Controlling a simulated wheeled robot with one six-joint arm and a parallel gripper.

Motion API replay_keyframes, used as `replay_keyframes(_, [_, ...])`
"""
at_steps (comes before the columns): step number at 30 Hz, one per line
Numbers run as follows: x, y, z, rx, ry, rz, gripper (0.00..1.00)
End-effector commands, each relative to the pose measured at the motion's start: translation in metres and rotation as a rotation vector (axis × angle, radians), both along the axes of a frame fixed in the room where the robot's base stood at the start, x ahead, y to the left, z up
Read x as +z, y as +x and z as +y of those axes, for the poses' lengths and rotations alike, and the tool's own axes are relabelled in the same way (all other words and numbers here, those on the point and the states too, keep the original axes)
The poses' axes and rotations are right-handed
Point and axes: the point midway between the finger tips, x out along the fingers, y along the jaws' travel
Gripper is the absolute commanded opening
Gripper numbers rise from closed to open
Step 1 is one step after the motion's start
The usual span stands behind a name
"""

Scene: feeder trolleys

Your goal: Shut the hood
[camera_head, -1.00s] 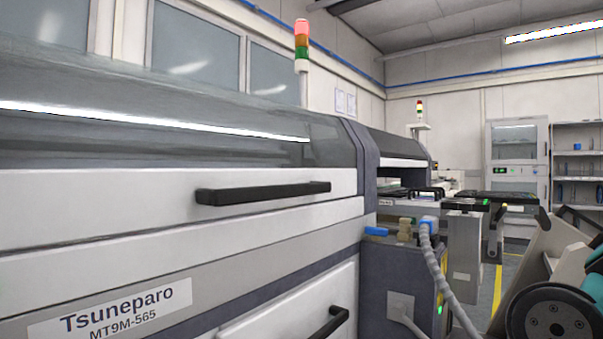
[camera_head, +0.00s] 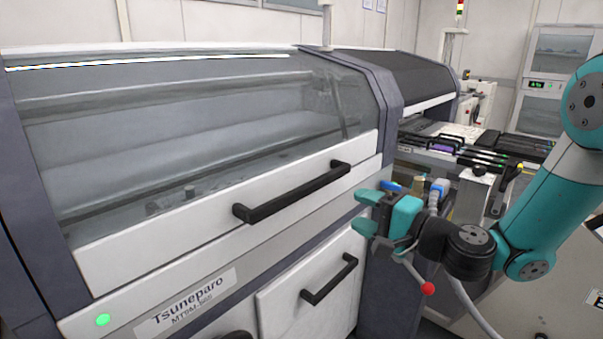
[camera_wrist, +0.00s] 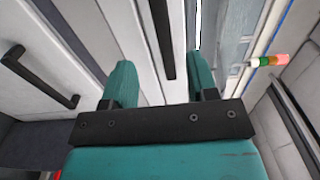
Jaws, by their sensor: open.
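The hood (camera_head: 200,130) of the Tsuneparo machine is a smoky see-through cover with a white lower band (camera_head: 220,220). It looks lowered, with the band close along the machine front; I cannot tell whether a small gap remains. Its black bar handle (camera_head: 292,192) is fixed to the band. My gripper (camera_head: 364,212) is open and empty, to the right of the handle and apart from it in the head view. In the wrist view my open gripper (camera_wrist: 160,72) shows both teal fingers, and the handle (camera_wrist: 162,38) appears between and beyond them.
A lower door with a black handle (camera_head: 329,280) is below the hood; this handle also shows in the wrist view (camera_wrist: 40,76). A second machine (camera_head: 400,80) and feeder trolley (camera_head: 470,150) stand behind to the right. A green light (camera_head: 103,320) glows on the machine front.

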Motion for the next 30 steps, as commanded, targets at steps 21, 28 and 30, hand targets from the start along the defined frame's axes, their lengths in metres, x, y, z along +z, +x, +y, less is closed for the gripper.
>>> replay_keyframes(21, [0.003, 0.083, 0.11, 0.005, -0.003, -0.004, 0.53])
replay_keyframes(28, [0.001, 0.093, 0.122, 0.003, -0.003, -0.003, 0.53])
replay_keyframes(30, [0.0, 0.094, 0.123, 0.002, -0.003, -0.002, 0.53])
